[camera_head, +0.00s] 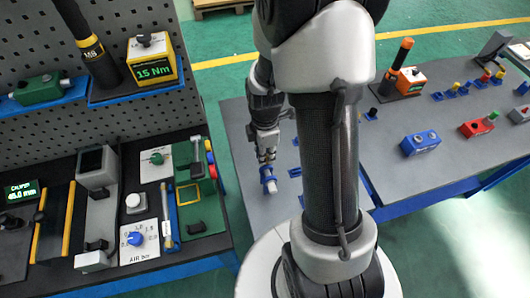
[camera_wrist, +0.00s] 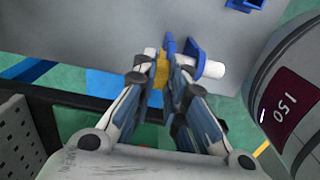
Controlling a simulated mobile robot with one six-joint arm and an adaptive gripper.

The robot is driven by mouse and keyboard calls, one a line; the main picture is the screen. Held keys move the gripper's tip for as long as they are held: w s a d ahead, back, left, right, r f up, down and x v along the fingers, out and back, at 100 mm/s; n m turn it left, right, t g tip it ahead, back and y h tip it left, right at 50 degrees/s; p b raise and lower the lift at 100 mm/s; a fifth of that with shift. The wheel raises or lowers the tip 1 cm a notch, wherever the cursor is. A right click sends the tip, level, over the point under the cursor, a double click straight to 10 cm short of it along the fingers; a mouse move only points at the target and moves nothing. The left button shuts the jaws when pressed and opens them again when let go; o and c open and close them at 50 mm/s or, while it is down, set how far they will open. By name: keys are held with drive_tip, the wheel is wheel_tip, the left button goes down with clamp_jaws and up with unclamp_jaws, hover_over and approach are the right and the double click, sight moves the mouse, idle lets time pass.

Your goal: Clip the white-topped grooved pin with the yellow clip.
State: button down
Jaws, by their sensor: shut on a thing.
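My gripper (camera_head: 266,157) is low over the left part of the right-hand grey table. In the wrist view, its fingers (camera_wrist: 162,72) are shut on the yellow clip (camera_wrist: 162,70), mostly hidden between them. The white-topped pin (camera_wrist: 213,69) lies sideways, its white end pointing right, beside a blue stand (camera_wrist: 195,58) just beyond the fingertips. The groove is hidden, and I cannot tell whether the clip touches the pin.
Other blue stands with coloured-topped pins (camera_head: 485,76) are at the far right. A blue block (camera_head: 420,142) and a red block (camera_head: 476,127) sit on the right-hand table (camera_head: 395,190). My arm hides the table's middle. A tool bench (camera_head: 205,243) is at left.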

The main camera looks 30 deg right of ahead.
drive_tip(key=shift+f, duration=0.2)
drive_tip(key=c, duration=1.5)
unclamp_jaws()
drive_tip(key=shift+c, duration=0.2)
drive_tip(key=shift+r, duration=0.1)
drive_tip(key=shift+r+p, duration=2)
drive_tip(key=shift+r, duration=0.5)
wheel_tip(320, 180, up, 12)
